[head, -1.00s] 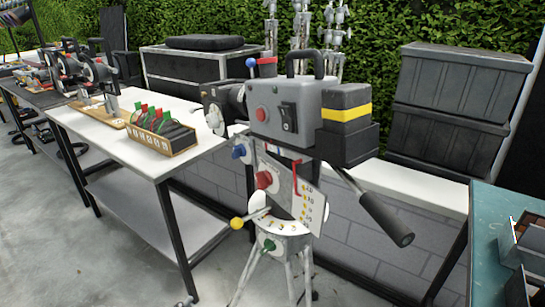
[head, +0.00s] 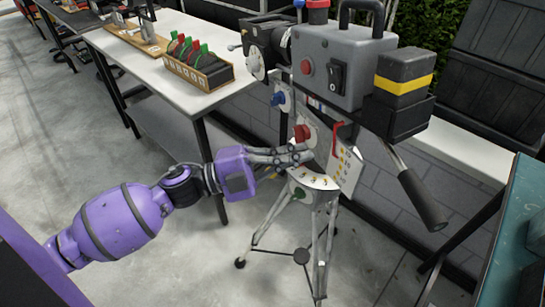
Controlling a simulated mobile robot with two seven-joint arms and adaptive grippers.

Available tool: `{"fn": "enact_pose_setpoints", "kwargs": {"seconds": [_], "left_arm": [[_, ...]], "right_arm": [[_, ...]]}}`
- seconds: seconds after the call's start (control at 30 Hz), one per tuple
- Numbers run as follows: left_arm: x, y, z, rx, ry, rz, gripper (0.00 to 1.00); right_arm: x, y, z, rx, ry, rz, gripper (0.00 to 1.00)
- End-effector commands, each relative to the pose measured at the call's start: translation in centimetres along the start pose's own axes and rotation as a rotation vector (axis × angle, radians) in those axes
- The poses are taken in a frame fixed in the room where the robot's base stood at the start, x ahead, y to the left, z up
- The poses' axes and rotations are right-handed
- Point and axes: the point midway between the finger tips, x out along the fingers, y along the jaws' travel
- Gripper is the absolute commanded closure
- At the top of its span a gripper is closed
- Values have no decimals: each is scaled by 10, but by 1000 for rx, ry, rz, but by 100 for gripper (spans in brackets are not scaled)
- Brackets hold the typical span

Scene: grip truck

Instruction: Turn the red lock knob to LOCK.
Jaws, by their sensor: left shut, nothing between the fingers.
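A round red knob (head: 302,133) sits on the side of the grey tripod head, under the camera. I cannot read any LOCK marking beside it. My left gripper (head: 303,154) reaches in from the left, its fingers shut and empty, with the tips just below the red knob in the picture. I cannot tell whether they touch the head. A white dial plate (head: 315,179) lies below the fingers and is partly hidden by them. My right gripper is not in view.
The grey camera (head: 335,65) with another red button stands above the gripper, and a black pan handle (head: 422,200) sticks out at right. Tripod legs (head: 320,240) spread below. A white table (head: 160,62) with a wooden rack (head: 198,75) stands behind at left.

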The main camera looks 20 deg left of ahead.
Motion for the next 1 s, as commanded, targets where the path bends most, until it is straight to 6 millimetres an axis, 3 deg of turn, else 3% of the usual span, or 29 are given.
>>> {"fn": "enact_pose_setpoints", "kwargs": {"seconds": [0.1,0.2,0.4,1.0], "left_arm": [[22,-3,2,2,0,-2,100],[12,0,21,-2,-5,-1,100],[6,0,36,-1,-3,0,100],[5,1,39,25,-2,9,100]], "right_arm": [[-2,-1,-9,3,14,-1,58],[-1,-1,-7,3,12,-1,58],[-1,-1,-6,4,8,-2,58],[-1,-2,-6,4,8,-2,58]]}}
